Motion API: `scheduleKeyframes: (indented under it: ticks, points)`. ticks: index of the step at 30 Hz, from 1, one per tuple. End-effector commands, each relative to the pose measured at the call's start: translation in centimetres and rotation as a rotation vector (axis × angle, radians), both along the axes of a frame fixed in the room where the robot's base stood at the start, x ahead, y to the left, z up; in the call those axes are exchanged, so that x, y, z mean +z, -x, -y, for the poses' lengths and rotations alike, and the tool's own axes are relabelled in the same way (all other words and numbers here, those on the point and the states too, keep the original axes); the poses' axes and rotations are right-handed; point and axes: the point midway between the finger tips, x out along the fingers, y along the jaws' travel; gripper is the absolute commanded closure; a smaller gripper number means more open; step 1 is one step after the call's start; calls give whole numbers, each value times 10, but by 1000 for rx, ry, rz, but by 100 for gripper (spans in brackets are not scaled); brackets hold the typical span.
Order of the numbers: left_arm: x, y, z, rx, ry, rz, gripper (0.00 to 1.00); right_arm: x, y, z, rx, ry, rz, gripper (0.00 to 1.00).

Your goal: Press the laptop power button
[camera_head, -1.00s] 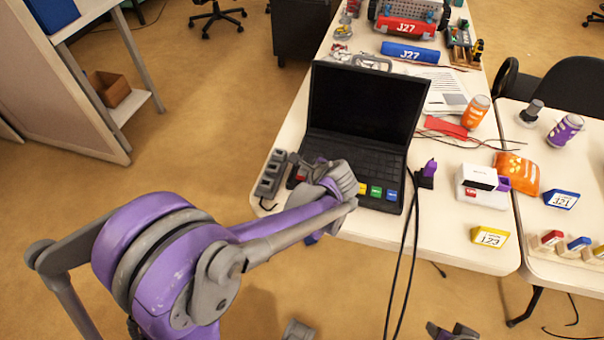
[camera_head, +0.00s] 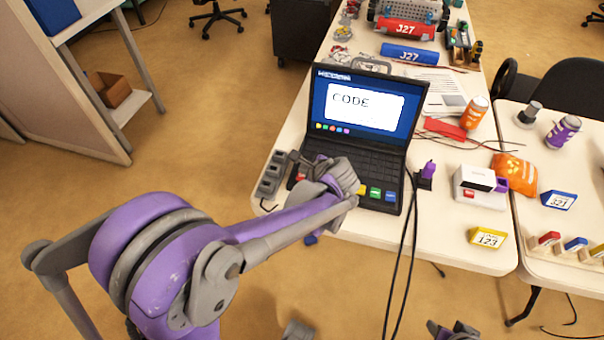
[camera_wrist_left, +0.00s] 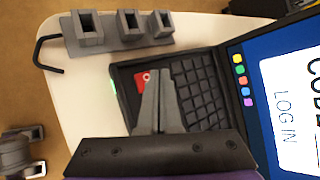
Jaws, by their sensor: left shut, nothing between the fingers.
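The open black laptop (camera_head: 365,165) stands on the white table. Its screen (camera_head: 362,108) is lit and reads "CODE"; the wrist view shows "LOG IN" on the screen (camera_wrist_left: 283,112) too. A red button with a white mark (camera_wrist_left: 141,80) sits at the keyboard's corner; in the head view a bit of red (camera_head: 300,174) shows there. My left gripper (camera_head: 296,157) is shut and empty over that side of the keyboard. In the wrist view its fingertips (camera_wrist_left: 160,74) lie right beside the red button; contact cannot be told. My right gripper (camera_head: 452,330) is partly cut off at the bottom edge.
A grey socket block (camera_head: 271,174) lies left of the laptop. A purple plug (camera_head: 428,170) with black cables stands to its right. Yellow, green and blue keys (camera_head: 375,193) line the laptop's front. A white box (camera_head: 474,178), orange can (camera_head: 473,112) and yellow sign (camera_head: 488,237) are further right.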

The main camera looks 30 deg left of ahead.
Motion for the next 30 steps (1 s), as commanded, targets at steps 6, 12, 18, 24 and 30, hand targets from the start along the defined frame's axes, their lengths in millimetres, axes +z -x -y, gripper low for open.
scheduleKeyframes:
  ticks: [6, 12, 18, 24, 30]
  points:
    - [3, 0, 0, 0, 0, 0, 100, 2, 0, 0, 0, 0, 1, 55]
    - [21, 0, 0, 0, 0, 1, 100, 16, -1, 0, 0, 0, 5, 55]
    - [41, 0, 0, 1, 0, 1, 100, 32, -3, 0, 0, 0, 10, 55]
    - [59, 0, 0, 1, 0, 1, 100, 46, -5, 0, 0, 0, 15, 55]
    - [60, 0, 0, 0, 0, 0, 100, 46, -5, 0, 0, 0, 15, 55]
